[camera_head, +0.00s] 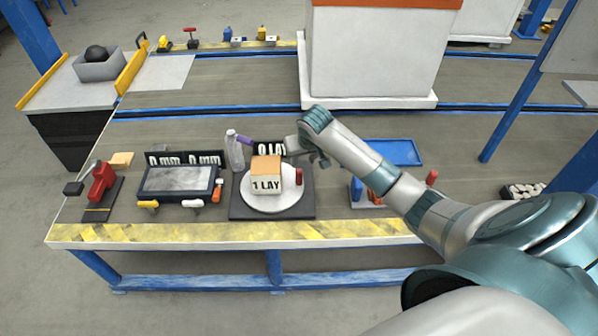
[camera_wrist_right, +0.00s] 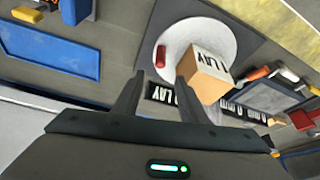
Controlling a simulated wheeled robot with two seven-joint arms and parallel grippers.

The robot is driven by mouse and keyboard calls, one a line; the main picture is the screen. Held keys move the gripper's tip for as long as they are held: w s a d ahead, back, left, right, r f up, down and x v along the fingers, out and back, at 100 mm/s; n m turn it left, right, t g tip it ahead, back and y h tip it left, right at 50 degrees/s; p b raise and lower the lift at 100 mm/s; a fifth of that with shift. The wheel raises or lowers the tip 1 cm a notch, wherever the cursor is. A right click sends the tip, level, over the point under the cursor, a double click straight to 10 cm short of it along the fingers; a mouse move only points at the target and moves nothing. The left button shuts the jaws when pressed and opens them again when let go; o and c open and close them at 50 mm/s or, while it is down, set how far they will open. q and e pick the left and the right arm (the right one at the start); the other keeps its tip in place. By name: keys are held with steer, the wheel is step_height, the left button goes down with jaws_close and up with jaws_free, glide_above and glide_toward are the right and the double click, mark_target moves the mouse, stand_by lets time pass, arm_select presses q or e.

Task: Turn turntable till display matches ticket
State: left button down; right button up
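The turntable is a white disc (camera_head: 262,206) on a dark square base (camera_head: 240,214). A box (camera_head: 265,184) with an orange-tan top stands on it, with "1 LAY" on its front face. A red knob (camera_head: 299,177) stands on the disc's right edge. A black display (camera_head: 262,149) behind the disc appears to read "0 LAY", partly hidden by my right gripper (camera_head: 292,146). In the right wrist view, the right gripper (camera_wrist_right: 160,74) is open, fingers apart and empty. The red knob (camera_wrist_right: 160,57) lies just beyond the fingertips, in line with the gap. My left gripper is out of view.
A clear bottle (camera_head: 234,150) stands left of the display. A dark-framed plate (camera_head: 178,181) and a red clamp (camera_head: 103,182) are further left. A blue tray (camera_head: 390,152) lies right, behind my arm. A large white block (camera_head: 375,55) stands at the back.

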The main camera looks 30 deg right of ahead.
mark_target(299, 171)
steer(key=x, duration=1)
steer(key=shift+w+f, duration=0.1)
steer(key=shift+f, duration=0.15)
steer(key=shift+w+d+f, duration=0.1)
steer(key=shift+w+f, duration=0.15)
steer(key=shift+f, duration=0.45)
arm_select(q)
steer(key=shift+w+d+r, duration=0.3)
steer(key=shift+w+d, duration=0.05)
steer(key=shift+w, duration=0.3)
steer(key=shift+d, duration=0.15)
arm_select(e)
jaws_close()
